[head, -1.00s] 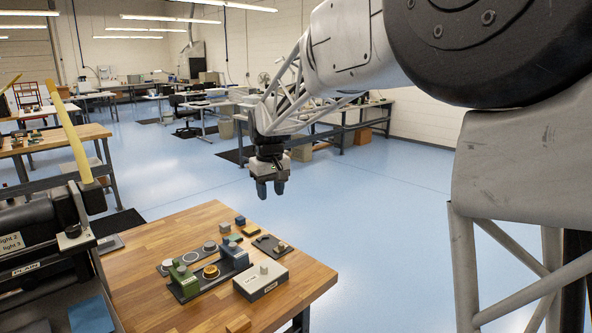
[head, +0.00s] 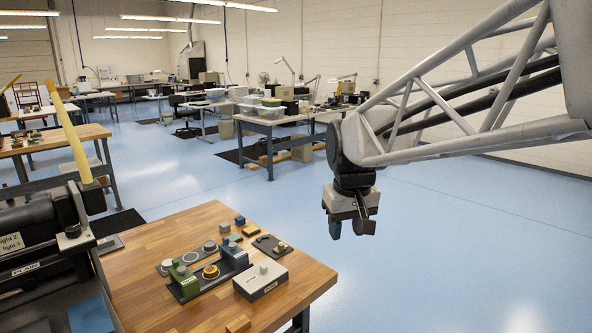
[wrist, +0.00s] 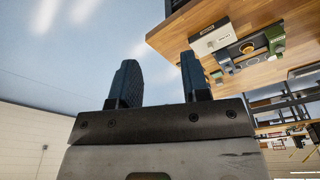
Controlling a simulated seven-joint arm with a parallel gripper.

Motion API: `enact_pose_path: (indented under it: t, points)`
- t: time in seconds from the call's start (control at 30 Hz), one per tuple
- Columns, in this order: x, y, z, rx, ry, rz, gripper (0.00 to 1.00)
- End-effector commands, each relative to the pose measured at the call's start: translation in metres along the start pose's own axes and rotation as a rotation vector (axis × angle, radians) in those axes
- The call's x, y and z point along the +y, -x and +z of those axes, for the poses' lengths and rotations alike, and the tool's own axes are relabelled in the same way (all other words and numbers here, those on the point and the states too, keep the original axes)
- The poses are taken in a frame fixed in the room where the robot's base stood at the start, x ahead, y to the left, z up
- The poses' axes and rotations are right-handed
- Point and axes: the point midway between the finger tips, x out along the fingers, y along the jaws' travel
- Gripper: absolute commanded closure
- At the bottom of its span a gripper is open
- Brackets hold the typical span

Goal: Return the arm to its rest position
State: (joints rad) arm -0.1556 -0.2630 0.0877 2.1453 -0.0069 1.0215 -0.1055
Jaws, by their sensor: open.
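My gripper (head: 350,227) hangs over the blue floor, to the right of the wooden table (head: 290,262) and apart from it. Its two dark fingers point down and hold nothing. In the wrist view my gripper (wrist: 158,78) shows its two fingers spread apart, with bare floor between and beyond them. The wooden table (wrist: 164,42) shows at the top right of that view, appearing tilted. My arm reaches in from the upper right in the head view.
On the table are a green and blue press fixture (head: 185,282), a pale labelled box (head: 260,281), a dark plate (head: 270,246) and several small blocks. A machine with a yellow lever (head: 75,140) stands at left. A cluttered workbench (head: 270,120) stands behind. Floor around my gripper is clear.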

Motion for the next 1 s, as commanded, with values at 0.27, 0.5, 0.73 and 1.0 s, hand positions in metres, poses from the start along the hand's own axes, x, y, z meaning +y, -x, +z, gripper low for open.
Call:
enact_pose_path:
  t: [0.27,0.5,0.73,1.0]
  points:
    - [0.014,-0.003,0.076,0.025,-0.085,0.011,0.57]
    - [0.021,-0.012,0.139,0.045,-0.157,0.021,0.57]
    - [0.023,-0.027,0.197,0.064,-0.224,0.03,0.57]
    - [0.022,-0.041,0.237,0.078,-0.274,0.037,0.57]
